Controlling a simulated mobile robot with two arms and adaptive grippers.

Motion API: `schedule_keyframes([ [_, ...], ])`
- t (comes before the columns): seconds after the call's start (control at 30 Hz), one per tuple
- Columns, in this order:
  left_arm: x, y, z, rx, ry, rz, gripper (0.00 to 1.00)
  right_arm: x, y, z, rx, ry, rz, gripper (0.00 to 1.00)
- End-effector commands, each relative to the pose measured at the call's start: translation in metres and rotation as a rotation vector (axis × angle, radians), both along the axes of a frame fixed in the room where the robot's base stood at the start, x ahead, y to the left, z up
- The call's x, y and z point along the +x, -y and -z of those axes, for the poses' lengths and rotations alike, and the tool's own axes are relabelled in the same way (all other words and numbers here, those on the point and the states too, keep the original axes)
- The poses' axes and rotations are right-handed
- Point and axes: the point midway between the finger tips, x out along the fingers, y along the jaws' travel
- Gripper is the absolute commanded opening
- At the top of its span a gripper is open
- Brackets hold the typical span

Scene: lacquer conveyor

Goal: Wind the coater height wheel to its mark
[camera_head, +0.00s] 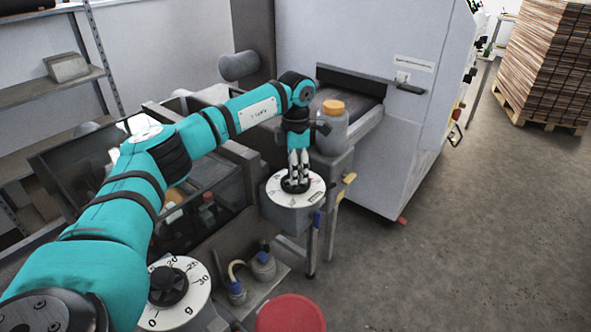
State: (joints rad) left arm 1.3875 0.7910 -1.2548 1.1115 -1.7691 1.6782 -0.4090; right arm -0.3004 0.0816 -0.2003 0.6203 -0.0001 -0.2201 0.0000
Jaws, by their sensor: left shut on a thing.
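The coater height wheel appears to be the dark knob (296,186) in the middle of a white dial (313,192) on a grey box beside the coater. My left gripper (297,180) reaches down from above and is shut on this knob. The gripper covers part of the dial, and the dial's marks are too small to read. A second dial (197,306) with a dark knob and numbers such as 0, 20 and 30 sits nearer, at the bottom, partly behind my left arm. My right gripper is not in view.
The grey machine (405,140) rises to the right. A red round lid (290,314) is at the bottom. Stacked boards (548,60) stand far right. The floor on the right is clear.

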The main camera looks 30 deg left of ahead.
Motion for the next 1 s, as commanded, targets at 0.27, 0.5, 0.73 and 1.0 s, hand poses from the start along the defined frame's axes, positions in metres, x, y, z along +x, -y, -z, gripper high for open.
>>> schedule_keyframes([
  [0.27,0.0008,0.0001,-0.0014,-0.001,0.004,0.048,0.07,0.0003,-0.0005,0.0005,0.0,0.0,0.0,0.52],
  [0.5,0.0009,0.0002,-0.0014,-0.001,0.004,0.051,0.07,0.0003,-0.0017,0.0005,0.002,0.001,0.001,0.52],
  [0.73,0.0008,0.0001,-0.0012,-0.001,0.004,0.05,0.51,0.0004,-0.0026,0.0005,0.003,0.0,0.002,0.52],
  [1.0,0.0003,0.0001,-0.0004,0.0,0.001,0.05,0.62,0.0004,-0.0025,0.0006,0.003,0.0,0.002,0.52],
])
